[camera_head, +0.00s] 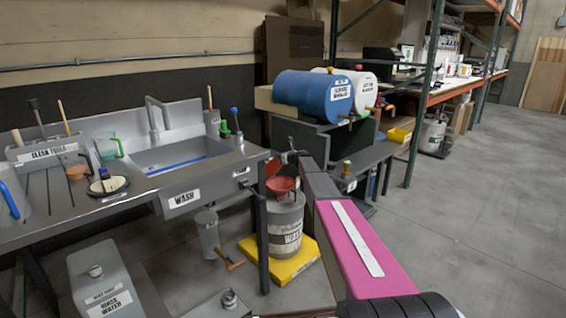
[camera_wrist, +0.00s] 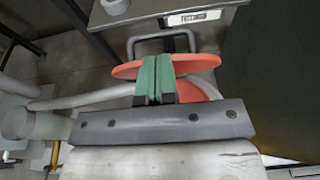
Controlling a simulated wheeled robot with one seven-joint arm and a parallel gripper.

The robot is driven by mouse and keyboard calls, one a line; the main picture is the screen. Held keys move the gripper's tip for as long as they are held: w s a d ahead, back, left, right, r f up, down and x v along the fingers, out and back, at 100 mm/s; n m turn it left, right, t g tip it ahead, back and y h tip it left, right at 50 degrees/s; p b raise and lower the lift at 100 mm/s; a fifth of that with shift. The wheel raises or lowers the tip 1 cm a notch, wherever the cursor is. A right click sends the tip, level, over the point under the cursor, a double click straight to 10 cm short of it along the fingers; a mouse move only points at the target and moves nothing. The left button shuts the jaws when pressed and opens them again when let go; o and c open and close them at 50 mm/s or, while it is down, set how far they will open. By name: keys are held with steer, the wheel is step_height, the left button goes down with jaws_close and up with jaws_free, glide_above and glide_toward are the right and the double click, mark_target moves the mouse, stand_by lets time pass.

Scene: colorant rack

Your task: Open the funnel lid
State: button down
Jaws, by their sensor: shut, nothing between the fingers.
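An orange-red funnel (camera_head: 283,185) sits on top of the grey waste drum (camera_head: 287,218) in the head view. A red piece that looks like its lid (camera_head: 273,167) stands up at its rear left. In the wrist view the lid (camera_wrist: 195,63) shows as a thin, nearly edge-on disc, with part of the funnel (camera_wrist: 198,90) below it. The green fingertips of my gripper (camera_wrist: 155,78) are shut together and empty. They cross in front of the lid and hide its middle; I cannot tell whether they touch it. How far the lid is tilted is unclear.
The drum stands on a yellow platform (camera_head: 305,262) beside the steel wash sink (camera_head: 185,160). A blue barrel (camera_head: 310,95) lies on a stand behind. A grey bent handle (camera_wrist: 160,38) is close beyond the lid. Open floor (camera_head: 480,200) lies to the right.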

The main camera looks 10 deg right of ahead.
steer(key=shift+w+a+r, duration=0.35)
steer(key=shift+w+a, duration=0.15)
steer(key=shift+w, duration=0.15)
steer(key=shift+w+a+r, duration=0.35)
steer(key=shift+w+a, duration=0.15)
steer(key=shift+w, duration=0.15)
steer(key=shift+s, duration=0.1)
steer(key=r+v, duration=0.1)
steer(key=v, duration=1.2)
steer(key=s+a+f+n+g+h, duration=0.15)
steer(key=s+f+n, duration=0.35)
steer(key=s, duration=0.5)
steer(key=s+a+f+n+g+h, duration=0.1)
steer(key=s+a+f+n+g, duration=0.25)
steer(key=s+n, duration=0.4)
steer(key=s+a+f+n+g+h, duration=0.1)
steer(key=s+f+n+g, duration=0.3)
steer(key=s, duration=0.7)
steer(key=s+d+f+n+g+h, duration=0.1)
steer(key=s+n, duration=0.5)
steer(key=s, duration=0.6)
steer(key=s+d+f+n+g+h, duration=0.2)
steer(key=s+f+n+h, duration=0.2)
steer(key=s, duration=0.9)
steer(key=shift+s+d+f+n, duration=0.15)
steer(key=shift+d+f+n, duration=0.15)
steer(key=shift+f+n, duration=0.6)
